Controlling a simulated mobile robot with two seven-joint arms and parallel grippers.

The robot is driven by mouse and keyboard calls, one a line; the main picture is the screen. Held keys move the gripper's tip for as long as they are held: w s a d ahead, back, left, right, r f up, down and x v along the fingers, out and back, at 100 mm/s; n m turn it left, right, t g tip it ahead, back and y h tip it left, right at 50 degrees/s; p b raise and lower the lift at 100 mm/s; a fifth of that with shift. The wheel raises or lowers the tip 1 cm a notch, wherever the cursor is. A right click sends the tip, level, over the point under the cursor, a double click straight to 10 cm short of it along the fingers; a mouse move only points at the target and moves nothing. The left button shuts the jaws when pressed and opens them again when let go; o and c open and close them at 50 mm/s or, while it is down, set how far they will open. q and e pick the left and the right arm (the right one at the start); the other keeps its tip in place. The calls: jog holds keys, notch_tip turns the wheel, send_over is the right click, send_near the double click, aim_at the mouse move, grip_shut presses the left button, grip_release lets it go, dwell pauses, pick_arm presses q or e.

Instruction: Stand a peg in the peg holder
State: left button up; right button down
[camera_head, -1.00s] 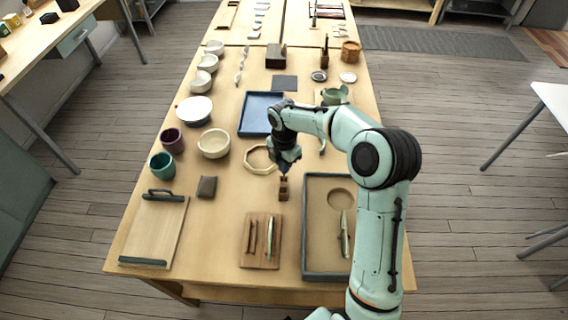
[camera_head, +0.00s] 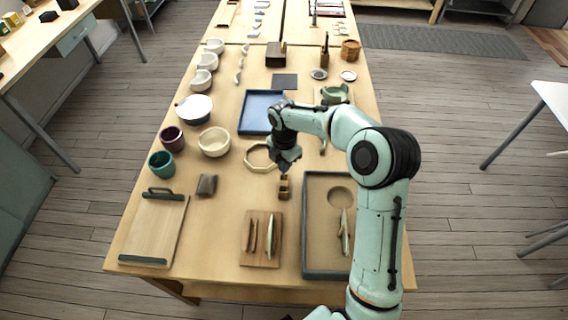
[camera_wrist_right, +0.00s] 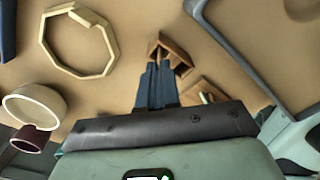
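A small brown wooden block, which looks like the peg holder (camera_head: 284,191), stands on the table just below my right gripper (camera_head: 285,168). In the right wrist view the wooden holder (camera_wrist_right: 178,53) shows a dark recess right beyond the fingertips (camera_wrist_right: 158,68). The two dark fingers are close together, pointing at the holder; contact with it cannot be told. No peg is clearly visible between them, and the fingers could hide a thin one. My left gripper is in neither view.
Left of the holder are a dark small block (camera_head: 207,185) and an octagonal ring (camera_head: 261,157). Nearer are a wooden board with slim tools (camera_head: 248,258) and a grey-rimmed tray (camera_head: 326,276). Bowls and cups line the left side.

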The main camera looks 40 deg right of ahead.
jog(key=shift+f, duration=0.1)
jog(key=c, duration=0.8)
grip_release()
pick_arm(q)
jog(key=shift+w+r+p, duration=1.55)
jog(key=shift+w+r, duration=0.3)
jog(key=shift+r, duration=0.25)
pick_arm(e)
jog(key=shift+r, duration=3.05)
jog(key=shift+f, duration=0.1)
